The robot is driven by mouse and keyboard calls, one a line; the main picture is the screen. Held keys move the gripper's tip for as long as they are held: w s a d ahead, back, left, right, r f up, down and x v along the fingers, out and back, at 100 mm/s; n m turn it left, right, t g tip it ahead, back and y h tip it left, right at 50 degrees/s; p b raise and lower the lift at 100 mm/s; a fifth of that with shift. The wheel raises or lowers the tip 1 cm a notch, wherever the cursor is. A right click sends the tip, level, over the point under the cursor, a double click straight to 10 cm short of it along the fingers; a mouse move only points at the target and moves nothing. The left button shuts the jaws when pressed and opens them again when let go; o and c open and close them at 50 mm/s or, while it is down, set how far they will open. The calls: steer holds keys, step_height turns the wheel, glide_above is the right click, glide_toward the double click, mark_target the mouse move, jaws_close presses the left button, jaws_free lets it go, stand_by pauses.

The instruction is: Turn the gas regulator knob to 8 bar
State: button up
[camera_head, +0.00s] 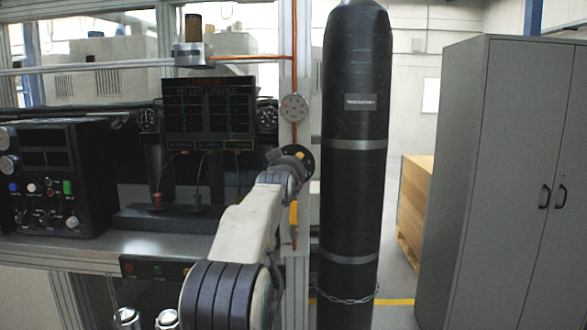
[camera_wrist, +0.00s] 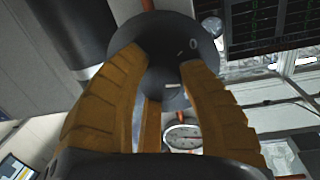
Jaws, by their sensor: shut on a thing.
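The gas regulator knob (camera_wrist: 165,36) is a dark round disc with small pale marks at the top middle of the wrist view. In the head view its dark rim (camera_head: 309,160) shows beside the copper pipe, mostly hidden by my wrist. My gripper (camera_wrist: 163,72) is shut on the knob, with its orange-brown fingers around it. In the head view my gripper (camera_head: 296,156) is at the end of the raised arm. A round pressure gauge (camera_head: 293,107) sits above the knob on the pipe. It also shows in the wrist view (camera_wrist: 183,137), with a red needle; its numbers are too small to read.
A tall black gas cylinder (camera_head: 352,180) with a chain stands just right of the knob. A bench with a display screen (camera_head: 208,112) and a control box (camera_head: 50,180) is at left. A grey cabinet (camera_head: 500,180) stands at right, with a wooden crate (camera_head: 412,205) behind it.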

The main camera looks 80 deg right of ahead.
steer(key=shift+f, duration=0.15)
steer(key=o, duration=0.9)
steer(key=shift+w+d, duration=0.1)
steer(key=shift+w, duration=0.05)
steer(key=o, duration=0.3)
steer(key=shift+o, duration=0.2)
steer(key=a, duration=1.2)
steer(key=shift+r, duration=0.4)
